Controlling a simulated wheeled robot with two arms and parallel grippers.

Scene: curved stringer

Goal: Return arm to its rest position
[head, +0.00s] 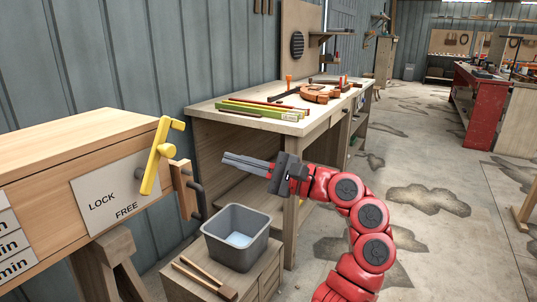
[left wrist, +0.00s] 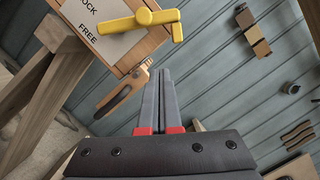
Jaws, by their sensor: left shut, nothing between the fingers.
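My left arm (head: 372,215), red with dark joint caps, reaches up from the bottom of the head view and bends left. My left gripper (head: 225,161) is shut and empty, pointing left in the air in front of the workbench. In the left wrist view its two grey fingers (left wrist: 161,72) lie together with nothing between them. The fingertips are apart from the yellow lever (head: 157,157) on the wooden beam, which stands to their left. The lever also shows in the left wrist view (left wrist: 128,23). My right gripper is not in view.
A grey bin (head: 214,240) and a wooden-handled tool (head: 205,279) rest on a low cabinet below the gripper. The workbench (head: 205,111) behind carries levels and clamps. A LOCK/FREE plate (head: 110,200) is on the beam (head: 75,150). The floor at right is open.

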